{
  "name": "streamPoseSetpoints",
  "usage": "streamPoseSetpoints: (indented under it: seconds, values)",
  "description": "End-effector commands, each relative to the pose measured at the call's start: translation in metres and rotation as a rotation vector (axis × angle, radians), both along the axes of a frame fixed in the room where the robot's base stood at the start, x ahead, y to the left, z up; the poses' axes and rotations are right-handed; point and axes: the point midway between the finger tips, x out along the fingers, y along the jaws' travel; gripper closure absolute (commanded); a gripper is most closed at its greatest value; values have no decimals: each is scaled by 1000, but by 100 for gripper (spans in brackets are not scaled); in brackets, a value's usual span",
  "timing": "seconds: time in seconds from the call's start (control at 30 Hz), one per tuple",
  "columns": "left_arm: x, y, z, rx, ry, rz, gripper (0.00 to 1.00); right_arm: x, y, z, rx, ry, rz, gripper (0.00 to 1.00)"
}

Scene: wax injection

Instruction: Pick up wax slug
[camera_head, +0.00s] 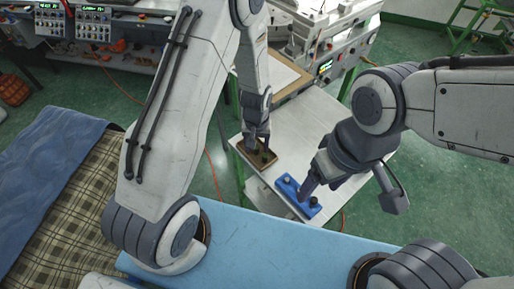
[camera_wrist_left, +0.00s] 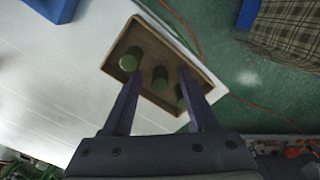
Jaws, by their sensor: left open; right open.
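A brown tray (camera_head: 265,163) lies on the left part of the pale table, and it also shows in the left wrist view (camera_wrist_left: 203,84). In that view several green wax slugs stand in it in a row: one near the far-left end (camera_wrist_left: 130,61), one in the middle (camera_wrist_left: 160,76), and one partly hidden by a finger (camera_wrist_left: 181,92). My left gripper (camera_head: 259,147) is open over the tray; its fingers (camera_wrist_left: 160,88) appear either side of the middle slug, with no visible grip. My right gripper (camera_head: 306,187) is open at a blue block (camera_head: 313,208); its fingertips are partly hidden.
The pale table (camera_head: 330,126) has bare room behind the blue block. A machine with a control panel (camera_head: 340,62) stands at its back. A light blue surface (camera_head: 260,235) and a plaid blanket (camera_head: 70,210) are nearer. Green floor surrounds the table.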

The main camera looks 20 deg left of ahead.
Motion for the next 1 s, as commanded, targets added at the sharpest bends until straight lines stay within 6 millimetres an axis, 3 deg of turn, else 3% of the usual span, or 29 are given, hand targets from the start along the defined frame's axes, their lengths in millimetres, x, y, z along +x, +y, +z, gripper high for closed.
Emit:
streamPoseSetpoints:
  seconds: [0.13,0.27,0.3,0.73,1.0]
  values:
    - [0,0,0,0,0,0,45,0,0,0,0,0,0,27]
    - [0,0,0,0,0,0,95,0,0,0,0,0,0,27]
    - [0,0,0,0,0,0,100,0,0,0,0,0,0,27]
    - [0,0,4,0,0,0,100,0,0,-2,0,0,0,27]
    - [2,0,34,-1,-6,0,100,0,0,-14,0,0,1,27]
